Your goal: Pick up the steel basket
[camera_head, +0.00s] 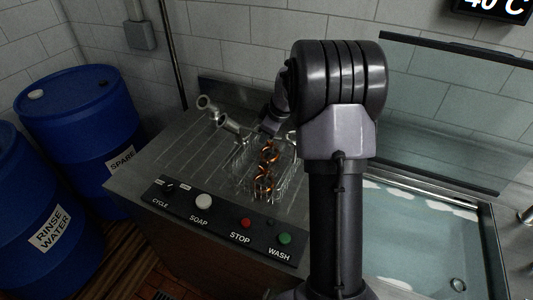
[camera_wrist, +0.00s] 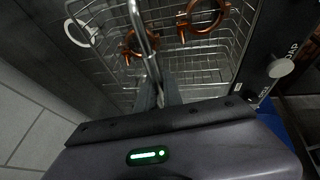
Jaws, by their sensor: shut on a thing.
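The steel wire basket (camera_head: 246,168) is on or just above the ribbed steel drainboard; I cannot tell if its base touches. Orange copper ring-like parts (camera_head: 267,165) lie inside it. My gripper (camera_head: 271,127) is at the basket's far side, partly hidden by my arm. In the wrist view, the basket (camera_wrist: 205,75) fills the upper middle, with copper clamps (camera_wrist: 203,15) in it. There, my gripper's fingers (camera_wrist: 158,92) are shut on the basket's steel handle (camera_wrist: 140,28).
Pale steel fittings (camera_head: 232,123) lie left of the basket. A control panel (camera_head: 215,221) with soap, stop and wash buttons runs along the front. A water-filled sink (camera_head: 415,240) with a raised glass lid (camera_head: 440,110) is at right. Blue drums (camera_head: 75,120) stand at left.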

